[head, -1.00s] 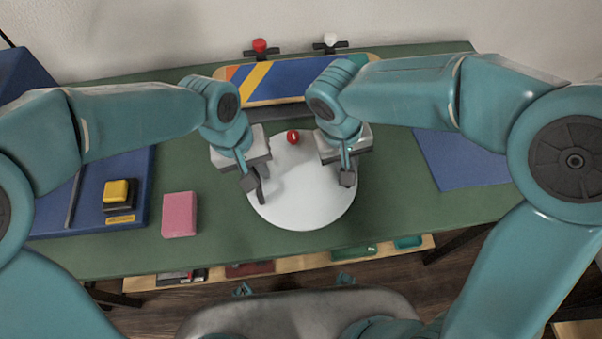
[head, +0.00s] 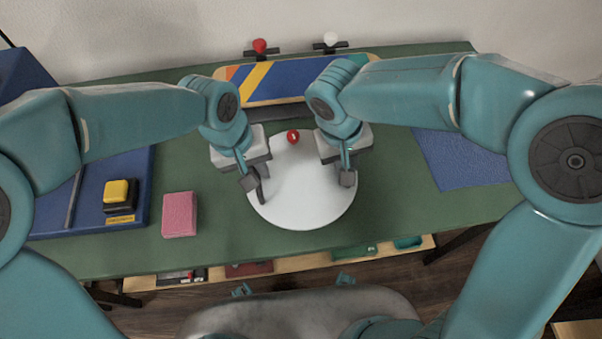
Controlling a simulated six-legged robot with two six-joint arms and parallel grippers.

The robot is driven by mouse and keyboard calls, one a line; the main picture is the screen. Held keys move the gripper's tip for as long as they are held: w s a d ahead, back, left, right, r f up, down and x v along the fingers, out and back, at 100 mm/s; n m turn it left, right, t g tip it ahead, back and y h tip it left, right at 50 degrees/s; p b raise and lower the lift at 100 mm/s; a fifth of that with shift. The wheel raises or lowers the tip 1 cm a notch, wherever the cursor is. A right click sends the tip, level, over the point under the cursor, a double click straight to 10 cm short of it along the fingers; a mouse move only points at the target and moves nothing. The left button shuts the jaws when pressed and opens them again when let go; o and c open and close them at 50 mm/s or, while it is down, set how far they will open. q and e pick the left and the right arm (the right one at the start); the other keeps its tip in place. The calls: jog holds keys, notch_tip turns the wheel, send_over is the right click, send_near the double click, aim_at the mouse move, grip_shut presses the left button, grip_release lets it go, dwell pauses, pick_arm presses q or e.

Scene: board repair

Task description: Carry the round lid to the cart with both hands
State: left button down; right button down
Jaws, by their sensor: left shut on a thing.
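The round lid (head: 303,195) is a white disc in the middle of the head view, over the green bench top. A small red round piece (head: 293,136) shows at its far edge. My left gripper (head: 252,186) is shut on the lid's left rim. My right gripper (head: 347,176) is at the lid's right rim; its jaws are partly hidden, so I cannot tell whether they are closed on it. Whether the lid touches the bench is unclear. I see no cart that I can identify.
The green bench (head: 110,255) has a pink block (head: 180,214) and a yellow button (head: 117,191) on a blue panel at left. A striped board (head: 290,84) lies behind the lid. A blue mat (head: 462,160) lies at right. A shelf with several items shows below the front edge.

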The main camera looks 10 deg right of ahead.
pick_arm(q)
jog(key=shift+r, duration=0.2)
pick_arm(e)
jog(key=shift+r, duration=0.15)
